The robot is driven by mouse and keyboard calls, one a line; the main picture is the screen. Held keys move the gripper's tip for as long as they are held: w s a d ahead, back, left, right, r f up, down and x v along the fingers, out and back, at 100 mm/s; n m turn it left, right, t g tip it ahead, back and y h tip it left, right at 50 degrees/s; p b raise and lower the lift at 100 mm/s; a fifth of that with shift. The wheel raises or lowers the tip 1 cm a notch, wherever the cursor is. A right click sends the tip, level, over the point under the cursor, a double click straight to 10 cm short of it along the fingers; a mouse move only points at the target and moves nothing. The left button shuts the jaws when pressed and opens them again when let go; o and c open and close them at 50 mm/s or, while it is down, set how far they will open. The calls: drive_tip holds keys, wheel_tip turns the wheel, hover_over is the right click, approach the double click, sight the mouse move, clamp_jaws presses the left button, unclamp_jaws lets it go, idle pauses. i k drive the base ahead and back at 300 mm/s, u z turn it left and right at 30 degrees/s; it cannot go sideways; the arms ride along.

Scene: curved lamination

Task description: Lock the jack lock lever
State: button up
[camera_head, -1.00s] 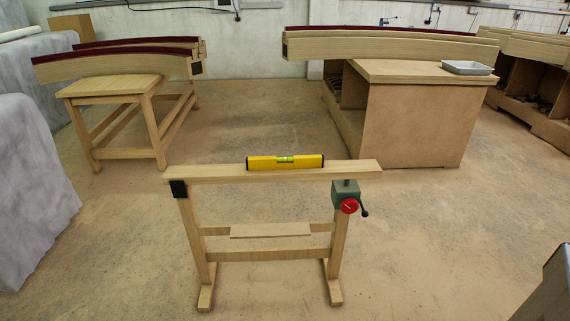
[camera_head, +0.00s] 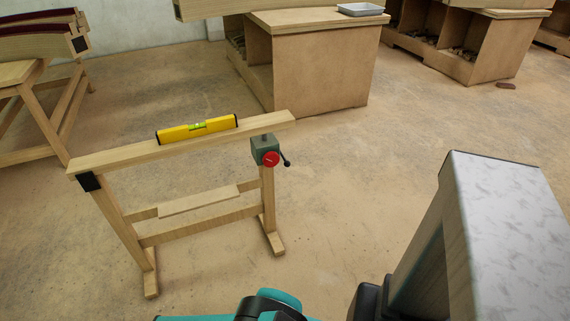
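The jack (camera_head: 264,149) is a grey-green block with a red round dial (camera_head: 271,159), mounted near the right end of a wooden trestle (camera_head: 110,158). A short dark lever (camera_head: 284,158) with a black knob sticks out from its right side, pointing down to the right. Whether the lever is locked cannot be told from here. A yellow spirit level (camera_head: 196,128) lies on the trestle's beam, left of the jack. My gripper is not clearly seen; only teal and black parts of my arm show at the bottom edge, well apart from the jack.
A large block with a grey mottled top (camera_head: 505,195) stands close at the right. Behind are a wooden cabinet (camera_head: 322,75) with a grey tray (camera_head: 361,9) and a wooden table (camera_head: 25,72) at the left. Dusty floor is clear around the trestle's right side.

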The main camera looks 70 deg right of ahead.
sight(287, 163)
drive_tip(key=u, duration=0.7)
drive_tip(key=k, duration=0.15)
drive_tip(key=z, duration=3.05)
drive_tip(key=i, duration=0.6)
drive_tip(key=z, duration=0.05)
drive_tip(key=k, duration=0.5)
drive_tip(key=z, duration=0.05)
